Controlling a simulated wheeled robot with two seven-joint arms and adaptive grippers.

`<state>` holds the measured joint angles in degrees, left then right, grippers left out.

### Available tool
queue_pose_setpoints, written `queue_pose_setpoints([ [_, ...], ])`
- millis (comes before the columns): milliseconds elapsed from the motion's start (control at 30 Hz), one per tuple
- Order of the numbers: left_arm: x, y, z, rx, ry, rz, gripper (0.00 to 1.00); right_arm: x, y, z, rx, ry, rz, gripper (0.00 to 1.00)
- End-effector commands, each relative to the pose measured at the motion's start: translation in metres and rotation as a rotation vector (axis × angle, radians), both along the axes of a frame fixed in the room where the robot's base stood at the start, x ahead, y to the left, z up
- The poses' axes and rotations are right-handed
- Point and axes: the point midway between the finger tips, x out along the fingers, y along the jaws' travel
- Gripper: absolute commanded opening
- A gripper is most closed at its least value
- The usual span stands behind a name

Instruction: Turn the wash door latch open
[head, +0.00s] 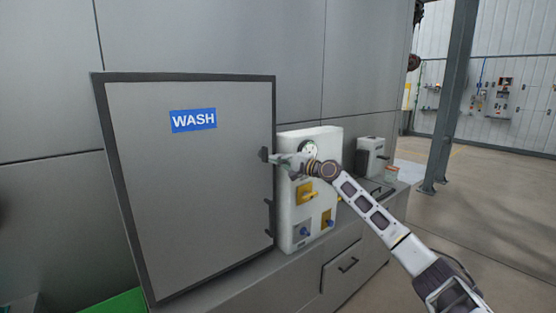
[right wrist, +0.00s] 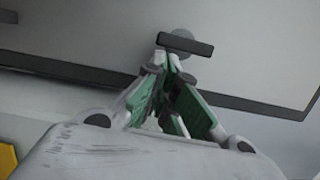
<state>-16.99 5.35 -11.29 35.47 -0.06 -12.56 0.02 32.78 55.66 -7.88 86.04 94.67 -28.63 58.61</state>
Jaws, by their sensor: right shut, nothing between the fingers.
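The wash door (head: 190,200) is a grey panel with a dark frame and a blue WASH sign (head: 194,120); it looks closed. A dark latch (head: 263,154) sits at its right edge. In the right wrist view the latch (right wrist: 186,44) is a dark bar over a round grey base. My right gripper (head: 273,157) is at the latch in the head view. In the right wrist view its green-padded fingers (right wrist: 170,62) are shut, with tips at the bar; I cannot tell if they touch it. My left gripper is not in view.
A white control box (head: 291,228) with a gauge, a yellow switch (head: 306,193) and blue knobs stands right of the door, close behind my right gripper. A grey cabinet with drawers (head: 341,268) runs below. A steel post (head: 449,100) stands at right.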

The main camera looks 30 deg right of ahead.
Motion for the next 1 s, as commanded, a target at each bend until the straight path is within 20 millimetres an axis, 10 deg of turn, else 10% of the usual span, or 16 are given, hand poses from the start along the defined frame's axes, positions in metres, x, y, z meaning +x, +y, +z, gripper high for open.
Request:
queue_pose_setpoints([
  [1000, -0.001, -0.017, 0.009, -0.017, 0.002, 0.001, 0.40, 0.000, 0.003, -0.006, 0.145, 0.012, 0.000, 0.00],
])
